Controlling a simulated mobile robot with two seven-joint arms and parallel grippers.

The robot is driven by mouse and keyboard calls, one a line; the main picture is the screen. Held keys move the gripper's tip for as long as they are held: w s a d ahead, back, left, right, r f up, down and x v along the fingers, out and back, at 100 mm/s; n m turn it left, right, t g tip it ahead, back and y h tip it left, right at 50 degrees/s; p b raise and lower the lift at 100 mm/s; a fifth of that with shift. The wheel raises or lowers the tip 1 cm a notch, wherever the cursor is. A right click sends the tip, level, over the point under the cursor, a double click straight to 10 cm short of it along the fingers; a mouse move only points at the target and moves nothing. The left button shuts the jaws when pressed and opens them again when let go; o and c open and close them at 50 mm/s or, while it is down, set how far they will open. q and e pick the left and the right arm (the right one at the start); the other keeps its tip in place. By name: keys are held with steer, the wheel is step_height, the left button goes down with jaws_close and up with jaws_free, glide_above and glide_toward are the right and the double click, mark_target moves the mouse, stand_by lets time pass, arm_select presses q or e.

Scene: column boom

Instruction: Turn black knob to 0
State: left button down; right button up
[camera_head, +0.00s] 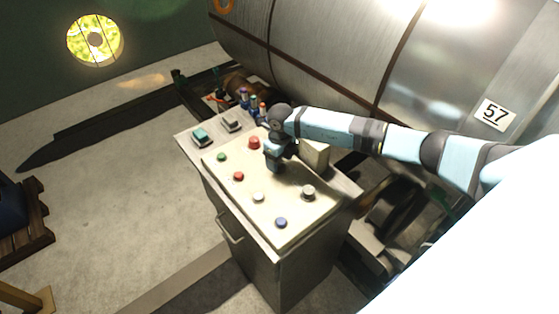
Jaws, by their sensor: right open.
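My right arm reaches in from the right, and its dark gripper (275,166) points down over the cream panel (287,231) on top of a grey metal cabinet. The gripper is open, with its fingertips at or just above the panel; contact cannot be told. No black knob shows clearly; the spot under the gripper is hidden. A pale round knob with a darker base (308,192) stands to the right of the gripper. No 0 mark can be read. My left gripper is not in view.
Red, green, white and blue buttons (281,222) surround the gripper. A teal block (201,134) and a grey block (231,121) sit on the cabinet's far edge. A large metal tank (320,50) stands behind the cabinet. The floor on the left is mostly clear.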

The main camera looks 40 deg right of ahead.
steer(key=shift+f, duration=0.9)
steer(key=shift+c, duration=0.5)
